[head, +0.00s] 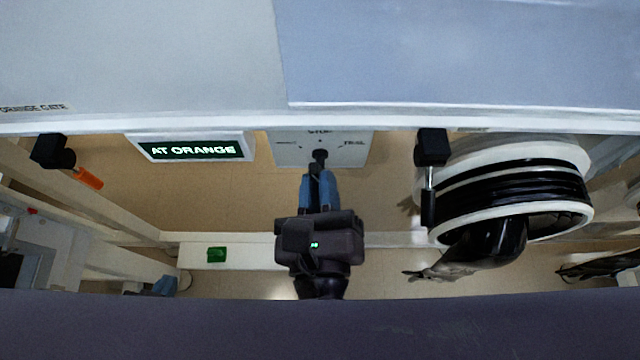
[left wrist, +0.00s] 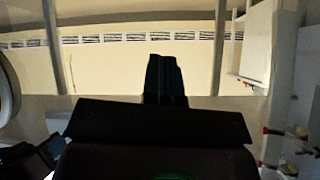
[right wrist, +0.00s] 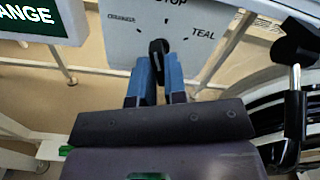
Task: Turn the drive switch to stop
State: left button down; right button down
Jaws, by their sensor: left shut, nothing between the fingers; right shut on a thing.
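The drive switch is a black knob (head: 319,156) on a pale plate (head: 345,152) below the cabinet edge. The right wrist view shows the knob (right wrist: 158,47) below the STOP label, with TEAL at right and a blurred label at left. Its exact pointing is hard to tell. My right gripper (head: 318,180) has its blue fingers shut on the knob, and they hide part of it; they also show in the right wrist view (right wrist: 158,78). My left gripper (head: 164,285) is low at left, far from the switch; in the left wrist view its fingers (left wrist: 165,75) are together and empty.
A lit sign (head: 192,149) reads AT ORANGE, left of the plate. A black latch with an orange handle (head: 88,178) is further left. A black-handled latch (head: 430,165) and a glove port (head: 520,190) with a hanging black glove stand at right.

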jog(key=shift+n+p, duration=0.65)
jog(key=shift+n, duration=0.15)
jog(key=c, duration=1.3)
grip_release()
jog(key=shift+o, duration=0.7)
pick_arm(q)
jog(key=shift+s+a+f+n, duration=0.1)
jog(key=shift+s+a+n, duration=0.15)
jog(key=shift+s, duration=0.2)
jog(key=shift+s, duration=0.1)
pick_arm(e)
jog(key=shift+s, duration=0.1)
